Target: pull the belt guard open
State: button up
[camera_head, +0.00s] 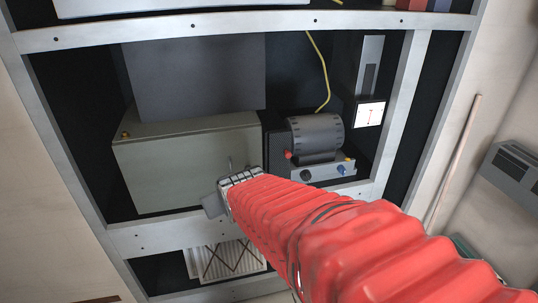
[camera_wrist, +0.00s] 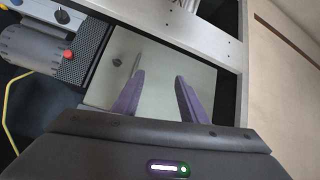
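A grey-green box-like cover (camera_head: 185,165), which I take to be the belt guard, stands in the left of the rack bay in the head view. Its flat face (camera_wrist: 165,60) fills the middle of the wrist view. A thin upright handle or tab (camera_wrist: 136,64) and a small dark knob (camera_wrist: 117,61) show on that face. My gripper (camera_wrist: 160,80) is open, with its two purple fingers apart and pointing at the face. The tab is close to the left fingertip; I cannot tell whether they touch. In the head view my red-sleeved arm hides the cover's lower right part.
A grey motor (camera_head: 317,137) with red, blue and yellow knobs sits to the right of the cover, with a black perforated panel (camera_wrist: 87,52) between them. A yellow cable (camera_head: 323,75) hangs above. Pale rack rails (camera_head: 402,110) frame the bay.

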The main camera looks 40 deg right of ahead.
jog(key=w+d+f+m+t+h, duration=0.15)
jog(key=d+f, duration=0.25)
jog(key=d, duration=0.7)
jog(key=d+f+m+t+h, duration=0.1)
jog(key=d+f+t+h, duration=0.15)
jog(key=d, duration=0.85)
jog(key=s+d+f+m+t+h, duration=0.1)
jog(key=s+d+f+t, duration=0.1)
jog(key=s, duration=0.3)
jog(key=shift+s+d+f+t, duration=0.2)
jog(key=shift+d+t, duration=0.3)
jog(key=shift+d, duration=0.4)
jog(key=shift+w+d, duration=0.1)
jog(key=shift+w, duration=0.05)
